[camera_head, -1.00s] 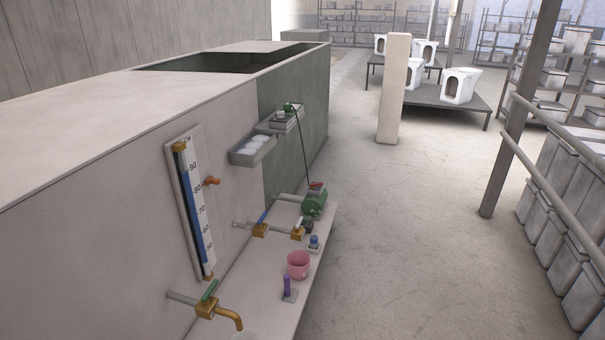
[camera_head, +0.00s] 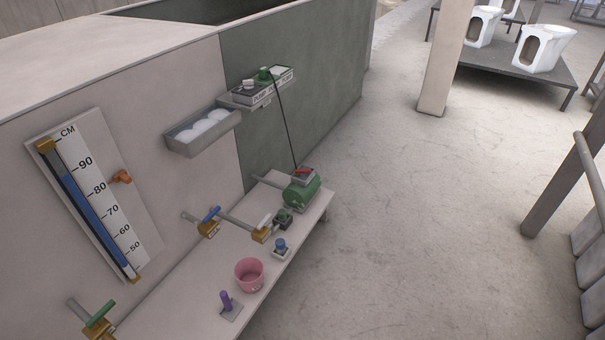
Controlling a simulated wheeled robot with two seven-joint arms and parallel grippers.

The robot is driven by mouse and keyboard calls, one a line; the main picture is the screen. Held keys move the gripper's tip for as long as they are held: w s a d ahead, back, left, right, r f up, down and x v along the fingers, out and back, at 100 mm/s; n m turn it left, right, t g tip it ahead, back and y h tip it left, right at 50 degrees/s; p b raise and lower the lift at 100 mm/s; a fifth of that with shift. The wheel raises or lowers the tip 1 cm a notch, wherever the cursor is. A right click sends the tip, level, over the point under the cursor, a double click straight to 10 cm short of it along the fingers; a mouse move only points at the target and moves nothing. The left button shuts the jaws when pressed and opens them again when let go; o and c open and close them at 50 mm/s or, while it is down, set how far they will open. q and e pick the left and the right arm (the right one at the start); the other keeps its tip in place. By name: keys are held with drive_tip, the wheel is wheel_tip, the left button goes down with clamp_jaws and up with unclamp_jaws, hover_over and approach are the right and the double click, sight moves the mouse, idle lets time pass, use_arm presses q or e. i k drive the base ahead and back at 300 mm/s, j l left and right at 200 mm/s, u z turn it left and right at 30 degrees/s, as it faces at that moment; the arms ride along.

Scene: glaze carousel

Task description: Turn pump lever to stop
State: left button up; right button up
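A green pump (camera_head: 302,189) stands at the far end of the low bench, against the tank wall. A small red lever (camera_head: 302,172) sits on the grey box on top of it. The lever lies roughly level; its marks are too small to read. A thin dark cable runs from the pump up to a control box (camera_head: 262,88) on the wall, which has a green knob and a white part on top. Neither of my grippers is in view.
The bench (camera_head: 190,290) carries a pink bucket (camera_head: 249,274), a purple-handled item (camera_head: 226,299), a blue-topped item (camera_head: 280,247) and brass valves (camera_head: 208,228). A level gauge (camera_head: 95,195) and a tray of white balls (camera_head: 203,132) hang on the wall. Open floor (camera_head: 400,220) lies right; a post (camera_head: 446,60) stands beyond.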

sight(297, 172)
drive_tip(key=i+l+u, duration=0.15)
drive_tip(key=u, duration=0.35)
drive_tip(key=i+l+u, duration=0.35)
drive_tip(key=l, duration=0.25)
drive_tip(key=i+l+u, duration=0.2)
drive_tip(key=l+u, duration=0.15)
drive_tip(key=l, duration=0.3)
drive_tip(key=i, duration=0.05)
